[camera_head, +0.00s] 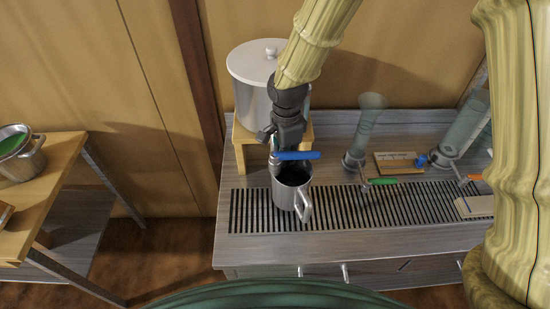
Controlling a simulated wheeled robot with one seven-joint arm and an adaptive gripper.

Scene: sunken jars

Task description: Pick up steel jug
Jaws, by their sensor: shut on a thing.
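The steel jug (287,196) stands upright on or just above the slotted drain grate, with its handle toward the front right. Its mouth is open upward and looks dark inside. My gripper (276,163) reaches down from above and is shut on the jug at its back left rim. I cannot tell whether the jug's base touches the grate.
A large lidded pot (252,65) stands on a wooden stand (245,134) behind the jug. Taps with a green lever (382,181) and an orange lever are to the right, near clear tubes. The drain grate (345,212) is free right of the jug. A wooden table (50,185) holds another pot at left.

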